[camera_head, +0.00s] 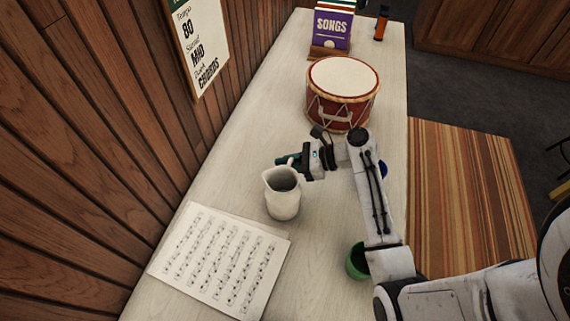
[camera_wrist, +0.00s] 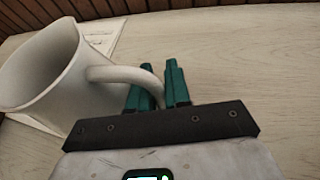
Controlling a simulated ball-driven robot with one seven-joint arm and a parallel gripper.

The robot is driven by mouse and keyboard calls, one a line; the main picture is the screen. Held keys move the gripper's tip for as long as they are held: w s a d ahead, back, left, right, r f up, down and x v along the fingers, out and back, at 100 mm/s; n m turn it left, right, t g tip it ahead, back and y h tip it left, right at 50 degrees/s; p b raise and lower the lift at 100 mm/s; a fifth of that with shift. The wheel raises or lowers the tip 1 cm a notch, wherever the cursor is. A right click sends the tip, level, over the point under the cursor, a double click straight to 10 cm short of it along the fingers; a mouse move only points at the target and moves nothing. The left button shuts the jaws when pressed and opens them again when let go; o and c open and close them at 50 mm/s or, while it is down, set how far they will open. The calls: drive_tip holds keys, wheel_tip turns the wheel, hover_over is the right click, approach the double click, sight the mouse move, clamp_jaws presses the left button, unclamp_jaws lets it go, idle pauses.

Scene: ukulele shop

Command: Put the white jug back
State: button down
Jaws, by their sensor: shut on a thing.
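The white jug (camera_head: 283,196) stands upright on or just above the pale counter, beside the sheet music; I cannot tell whether its base touches. Its handle points toward my gripper. In the wrist view the jug (camera_wrist: 60,75) fills the left side, and its handle reaches between the green fingers. My gripper (camera_head: 288,160) comes from the right and is shut on the jug's handle. The fingers also show in the wrist view (camera_wrist: 160,85).
A sheet of music (camera_head: 220,260) lies in front of the jug. A red drum (camera_head: 342,95) stands behind my gripper. A green cup (camera_head: 356,262) is near the counter's right edge, by my arm. A songbook stand (camera_head: 331,32) is at the far end.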

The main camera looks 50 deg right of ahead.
drive_tip(key=c, duration=1.1)
unclamp_jaws()
drive_tip(key=v, duration=1.2)
